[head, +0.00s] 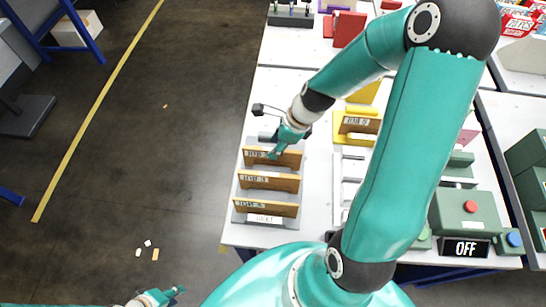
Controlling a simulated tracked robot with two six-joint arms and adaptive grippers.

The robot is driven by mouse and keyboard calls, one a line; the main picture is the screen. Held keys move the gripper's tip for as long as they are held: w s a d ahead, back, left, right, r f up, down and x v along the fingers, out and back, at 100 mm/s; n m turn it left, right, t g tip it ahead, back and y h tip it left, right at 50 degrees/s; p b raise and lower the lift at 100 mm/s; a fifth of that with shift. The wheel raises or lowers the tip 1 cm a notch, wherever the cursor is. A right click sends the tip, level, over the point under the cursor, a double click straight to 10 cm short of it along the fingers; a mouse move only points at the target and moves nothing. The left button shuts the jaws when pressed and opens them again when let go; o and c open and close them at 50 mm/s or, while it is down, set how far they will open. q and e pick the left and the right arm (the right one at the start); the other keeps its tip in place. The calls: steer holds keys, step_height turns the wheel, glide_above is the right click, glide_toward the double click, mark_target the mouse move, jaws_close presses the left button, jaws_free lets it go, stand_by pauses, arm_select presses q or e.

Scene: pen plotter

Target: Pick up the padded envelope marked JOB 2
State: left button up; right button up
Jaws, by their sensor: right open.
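Three brown padded envelopes stand in a grey rack (238,217) at the table's left edge: a far one (290,161), a middle one (268,183) and a near one (265,208). Each has a small label at its upper left, too small to read surely, so I cannot tell which is JOB 2. My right gripper (277,149) is open at the far envelope's top edge and partly covers it. I cannot tell whether it touches. My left gripper (175,294) is low over the floor, away from the table, and its jaw opening is unclear.
A yellow stand (362,111) with another labelled brown piece is right of the rack. A green box with a red button (465,210) and an OFF sign (466,248) are at the near right. My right arm hides the table's middle. Small scraps (155,254) lie on the floor.

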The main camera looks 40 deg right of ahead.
steer(key=x, duration=0.1)
steer(key=b+x, duration=0.1)
steer(key=x, duration=0.2)
steer(key=shift+s+a+f+b, duration=0.2)
steer(key=shift+f+b, duration=0.1)
steer(key=shift+f, duration=0.1)
steer(key=shift+w+a+f, duration=0.1)
steer(key=shift+w+f, duration=0.2)
steer(key=shift+f, duration=0.1)
jaws_close()
